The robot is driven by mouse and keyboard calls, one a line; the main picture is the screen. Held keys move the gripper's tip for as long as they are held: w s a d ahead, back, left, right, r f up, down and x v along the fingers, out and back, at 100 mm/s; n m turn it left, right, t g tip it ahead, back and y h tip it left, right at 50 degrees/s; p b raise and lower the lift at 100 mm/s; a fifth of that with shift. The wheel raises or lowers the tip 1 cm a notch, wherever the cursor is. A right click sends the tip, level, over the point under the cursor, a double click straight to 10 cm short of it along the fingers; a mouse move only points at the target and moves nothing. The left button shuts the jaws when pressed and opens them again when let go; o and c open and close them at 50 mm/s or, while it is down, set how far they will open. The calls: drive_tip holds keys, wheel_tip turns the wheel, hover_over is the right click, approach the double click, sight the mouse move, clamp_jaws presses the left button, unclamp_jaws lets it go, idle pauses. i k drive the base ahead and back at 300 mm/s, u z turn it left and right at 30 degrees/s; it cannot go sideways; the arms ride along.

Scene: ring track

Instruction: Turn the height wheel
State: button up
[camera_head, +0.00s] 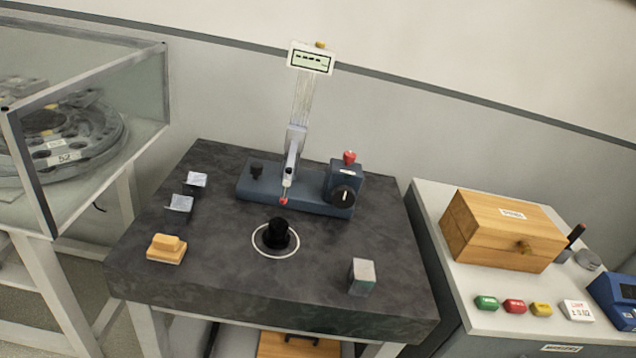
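A blue height gauge (252,196) stands at the back of a dark stone table (200,262). It has an upright scale column (303,105) with a small display (310,60) on top and a red-tipped probe (284,198). On the right of its base is a blue block with a black round wheel (343,196) facing the front and a red knob (349,157) on top. A smaller black knob (256,170) sits on the left of the base. A black cylindrical piece (277,234) stands inside a white ring on the table, in front of the probe. My gripper is not in view.
Two small grey blocks (180,206) and a yellow-wood block (166,249) lie on the left of the table. A grey-green block (362,277) stands front right. A side cabinet at right holds a wooden box (503,232) and coloured tags. A glass case (120,100) stands left.

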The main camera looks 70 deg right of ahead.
sight(343, 196)
drive_tip(key=z, duration=0.1)
drive_tip(key=k, duration=0.9)
drive_tip(key=z, duration=0.5)
drive_tip(key=i, duration=1)
drive_tip(key=z, duration=0.05)
